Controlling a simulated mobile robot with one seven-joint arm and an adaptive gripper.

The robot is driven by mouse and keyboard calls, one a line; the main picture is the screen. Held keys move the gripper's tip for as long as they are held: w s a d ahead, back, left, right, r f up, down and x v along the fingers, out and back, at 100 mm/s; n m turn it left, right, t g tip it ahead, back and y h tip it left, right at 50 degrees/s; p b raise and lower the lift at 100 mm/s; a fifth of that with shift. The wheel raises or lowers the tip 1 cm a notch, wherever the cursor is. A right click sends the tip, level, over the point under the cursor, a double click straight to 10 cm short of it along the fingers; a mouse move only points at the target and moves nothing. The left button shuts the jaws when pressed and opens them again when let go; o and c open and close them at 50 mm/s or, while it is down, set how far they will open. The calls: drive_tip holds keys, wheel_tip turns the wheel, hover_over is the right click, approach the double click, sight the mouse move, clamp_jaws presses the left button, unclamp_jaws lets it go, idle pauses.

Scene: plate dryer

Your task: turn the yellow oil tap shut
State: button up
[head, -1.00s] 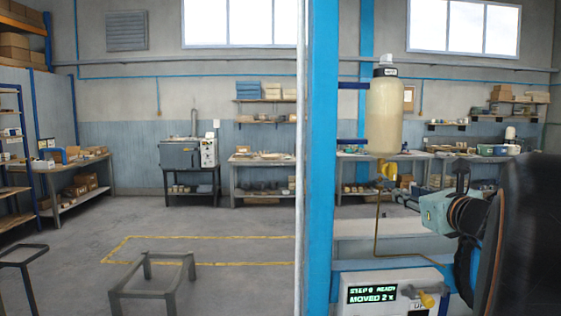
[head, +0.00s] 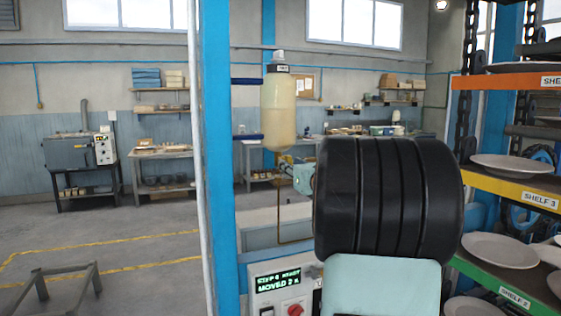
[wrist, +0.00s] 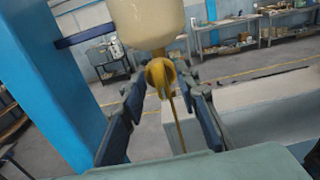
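The yellow oil tap (wrist: 160,75) sits under the cream oil bottle (wrist: 146,22), with a thin brass pipe running down from it. In the head view only a bit of the yellow tap (head: 283,160) shows below the bottle (head: 278,108); my arm hides part of that area. My gripper (wrist: 163,96) is open, one dark finger on each side of the tap in the wrist view. I cannot tell whether either finger touches it. In the head view my gripper (head: 301,178) shows beside the tap, mostly behind my black arm link.
A blue post (head: 217,150) stands left of the bottle. Below is a control box (head: 262,283) with a green-lit display and a red knob (head: 295,309). Plate shelves (head: 510,192) stand close on the right. Open floor lies to the left.

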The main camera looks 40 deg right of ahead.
drive_tip(key=shift+w, duration=0.45)
clamp_jaws()
drive_tip(key=shift+f+b, duration=0.15)
drive_tip(key=shift+b, duration=0.3)
drive_tip(key=n+b, duration=0.9)
drive_tip(key=b, duration=0.1)
drive_tip(key=n+b, duration=0.8)
drive_tip(key=b, duration=0.3)
drive_tip(key=shift+a+f+n+b, duration=0.2)
drive_tip(key=shift+n+b, duration=0.1)
drive_tip(key=shift+n, duration=0.1)
